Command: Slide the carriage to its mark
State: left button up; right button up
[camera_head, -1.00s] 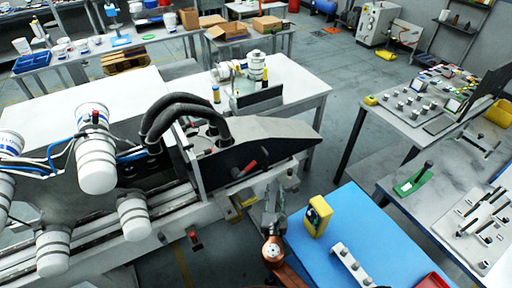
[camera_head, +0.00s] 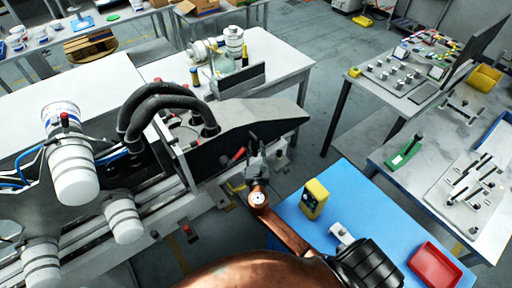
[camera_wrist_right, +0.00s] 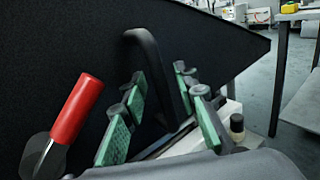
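A black wedge-shaped housing (camera_head: 255,118), apparently the carriage, sits on the machine's rails; its dark side fills much of the right wrist view (camera_wrist_right: 210,45). A curved black handle (camera_wrist_right: 172,75) stands out from that side. My right gripper (camera_head: 257,158) is at the housing's near side. In the right wrist view its green-padded fingers (camera_wrist_right: 162,108) are apart, one on each side of the handle, with gaps visible. A red lever (camera_wrist_right: 76,108) is left of the fingers; it also shows in the head view (camera_head: 239,154). I cannot make out the mark. My left gripper is not in view.
A blue-topped table (camera_head: 345,212) stands right of my arm, with a yellow box (camera_head: 314,198) and a red tray (camera_head: 435,265). Black hoses (camera_head: 165,105) arch over the machine. White cylinders (camera_head: 72,165) stand at its left. Open floor lies beyond.

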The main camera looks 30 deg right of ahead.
grip_shut()
dwell(0.4)
dwell(0.4)
